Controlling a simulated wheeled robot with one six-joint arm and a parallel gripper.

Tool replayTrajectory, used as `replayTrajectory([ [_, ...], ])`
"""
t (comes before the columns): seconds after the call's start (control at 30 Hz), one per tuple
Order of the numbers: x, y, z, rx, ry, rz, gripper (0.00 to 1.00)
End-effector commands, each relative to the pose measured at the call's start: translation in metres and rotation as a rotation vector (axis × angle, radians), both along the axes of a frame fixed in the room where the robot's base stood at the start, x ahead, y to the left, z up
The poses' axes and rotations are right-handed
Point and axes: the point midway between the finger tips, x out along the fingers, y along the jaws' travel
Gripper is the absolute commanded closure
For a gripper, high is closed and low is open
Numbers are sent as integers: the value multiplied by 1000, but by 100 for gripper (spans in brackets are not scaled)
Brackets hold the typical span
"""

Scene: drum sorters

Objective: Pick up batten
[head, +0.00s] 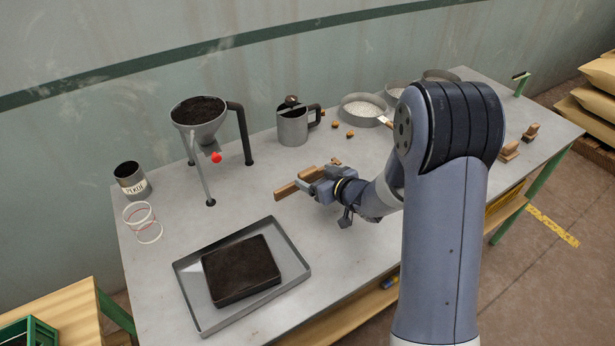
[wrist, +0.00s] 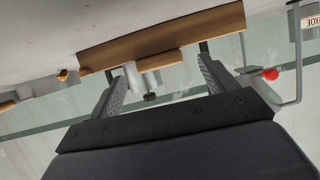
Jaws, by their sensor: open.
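The batten (head: 286,190) is a brown wooden bar on the grey table, partly hidden behind my gripper in the head view. In the wrist view the batten (wrist: 165,38) runs across the picture just beyond my fingertips. A shorter brown wooden piece (wrist: 150,63) shows alongside it; I cannot tell whether it is part of the batten. My gripper (head: 318,188) is low over the table at the batten. In the wrist view my gripper (wrist: 167,62) has its two fingers spread apart with nothing clamped between them. Whether a finger touches the wood cannot be told.
A tray (head: 190,292) with a dark slab (head: 240,270) lies at front left. A funnel on a stand (head: 200,120), a grey jug (head: 293,125), a labelled can (head: 131,180) and round sieves (head: 362,104) stand around. Small blocks (head: 510,150) lie at right.

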Motion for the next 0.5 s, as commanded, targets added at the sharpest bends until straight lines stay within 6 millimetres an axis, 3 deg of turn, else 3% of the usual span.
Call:
replayTrajectory([
  [0.13,12,9,-6,-1,1,0,20],
  [0.4,14,11,-7,0,0,-1,20],
  [0.5,14,11,-7,0,0,-1,27],
])
